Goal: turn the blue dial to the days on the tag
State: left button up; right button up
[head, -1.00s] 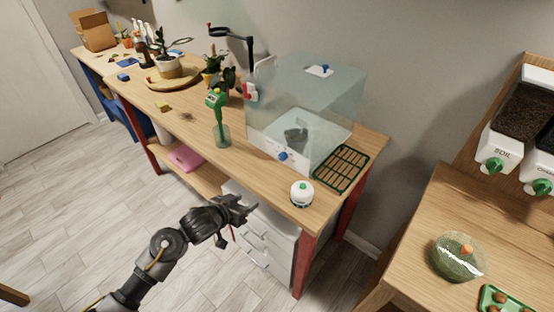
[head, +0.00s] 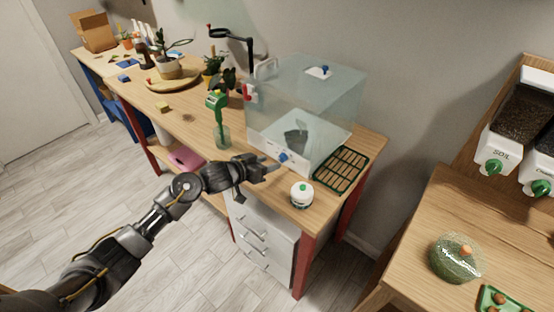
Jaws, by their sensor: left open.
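The blue dial (head: 283,157) sits low on the front of a clear box (head: 302,105) with a white base, which stands on the wooden bench. My left gripper (head: 268,168) is open and empty at the bench's front edge, just left of the dial and below it. Its fingers point right toward the dial; whether they touch it I cannot tell. A dark object (head: 296,137) is inside the box. The marks on the dial panel are too small to read. I cannot make out a tag with days. My right gripper is not in view.
A white round bottle (head: 301,194) with a green band stands right of my gripper at the bench edge. A green rack (head: 341,170) lies right of the box. White drawers (head: 262,236) are below.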

aim_at(281, 159)
pick_arm(q)
jog(key=shift+x, duration=2.7)
jog(key=shift+c, duration=0.2)
jog(key=c, duration=0.9)
jog(key=shift+c, duration=0.2)
jog(key=shift+s+m, duration=0.1)
jog(key=shift+m, duration=0.2)
jog(key=shift+d+m+t+y, duration=0.1)
jog(key=shift+m+t+y, duration=0.2)
jog(key=shift+m+y, duration=0.3)
jog(key=shift+s+d+f+m+t+y+b, duration=0.1)
jog(key=shift+m+t+y+b, duration=0.55)
jog(key=shift+m, duration=0.65)
